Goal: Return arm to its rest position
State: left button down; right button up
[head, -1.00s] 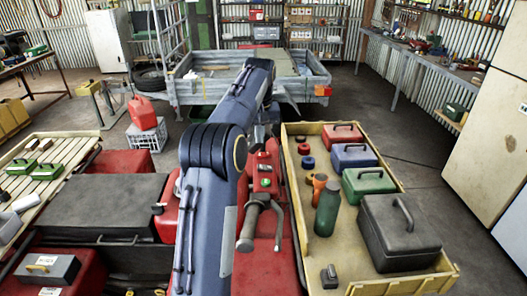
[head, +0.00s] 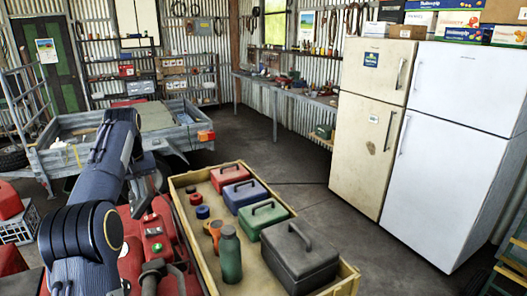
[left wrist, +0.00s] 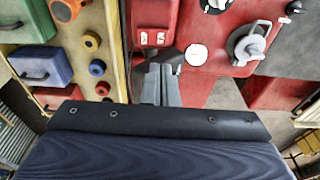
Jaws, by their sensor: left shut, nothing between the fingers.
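My left arm (head: 118,150) is dark blue and rises from the lower left of the head view, bending at the top and coming down behind. My left gripper (left wrist: 161,70) shows in the left wrist view as two grey fingers pressed together, with nothing between them. It is over the red machine body (left wrist: 205,20), next to a wooden tray (left wrist: 118,35). In the head view it is mostly hidden behind the arm. I cannot tell how far the fingertips are from the red surface. My right gripper is not in view.
The wooden tray (head: 345,279) holds a black case (head: 300,255), a green bottle (head: 230,255) and several coloured boxes. A trailer (head: 65,155) stands behind. Two fridges (head: 365,140) stand at the right. The floor between tray and fridges (head: 320,200) is free.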

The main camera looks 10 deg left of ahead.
pick_arm(q)
jog(key=s+d+f+m+t+h+b, duration=0.2)
jog(key=s+d+f, duration=0.1)
jog(key=s+d, duration=0.8)
jog(key=s+d+f+m+t+h+b, duration=0.25)
jog(key=s+d, duration=0.65)
jog(key=s, duration=0.5)
jog(key=s+d+f+m, duration=0.2)
jog(key=s+d+f, duration=0.5)
jog(key=s+f, duration=0.1)
jog(key=shift+f, duration=0.2)
jog(key=shift+a+h, duration=0.1)
jog(key=shift+h, duration=0.15)
